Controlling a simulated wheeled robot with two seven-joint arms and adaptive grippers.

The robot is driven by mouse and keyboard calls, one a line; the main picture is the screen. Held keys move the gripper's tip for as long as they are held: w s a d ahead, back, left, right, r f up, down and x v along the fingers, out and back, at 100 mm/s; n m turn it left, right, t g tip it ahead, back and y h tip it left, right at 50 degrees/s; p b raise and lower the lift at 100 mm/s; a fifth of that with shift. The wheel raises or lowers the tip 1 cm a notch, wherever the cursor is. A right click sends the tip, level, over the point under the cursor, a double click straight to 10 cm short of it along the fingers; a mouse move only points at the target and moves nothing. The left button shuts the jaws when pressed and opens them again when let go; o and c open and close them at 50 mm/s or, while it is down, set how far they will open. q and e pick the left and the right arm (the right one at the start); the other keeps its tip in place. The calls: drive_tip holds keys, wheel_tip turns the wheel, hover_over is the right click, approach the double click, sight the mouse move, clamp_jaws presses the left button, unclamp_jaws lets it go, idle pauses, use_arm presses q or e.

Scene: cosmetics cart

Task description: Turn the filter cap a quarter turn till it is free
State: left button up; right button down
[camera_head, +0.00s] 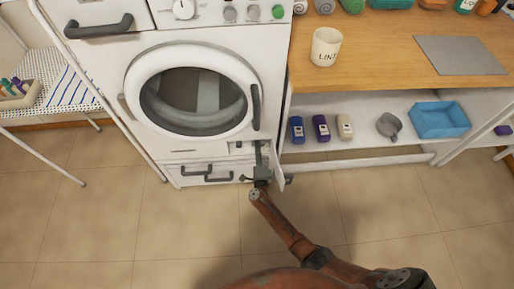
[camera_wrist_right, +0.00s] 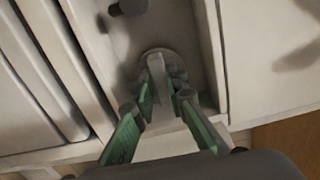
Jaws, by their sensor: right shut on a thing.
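The washing machine (camera_head: 228,40) stands in the upper left of the head view. My right gripper (camera_head: 262,178) is at its lower right corner, in front of a small opening. In the right wrist view the filter cap (camera_wrist_right: 175,62) is a round grey disc with a raised grip bar, set in a pale recess. The green-padded fingers of my right gripper (camera_wrist_right: 165,97) are shut on the bar, one on each side. In the head view the cap is hidden behind the gripper. My left gripper is not in view.
A small white flap (camera_head: 275,165) stands open beside my right gripper. A dark knob (camera_wrist_right: 130,5) shows above the cap. To the right is a wooden-topped bench (camera_head: 390,50) with a lower shelf holding bottles and a blue bin (camera_head: 440,120). The tiled floor in front is clear.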

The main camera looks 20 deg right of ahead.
drive_tip(key=c, duration=1.9)
unclamp_jaws()
drive_tip(key=shift+c, duration=0.2)
drive_tip(key=shift+s+a, duration=0.1)
drive_tip(key=v, duration=1.1)
drive_tip(key=shift+s, duration=0.4)
drive_tip(key=shift+a, duration=0.1)
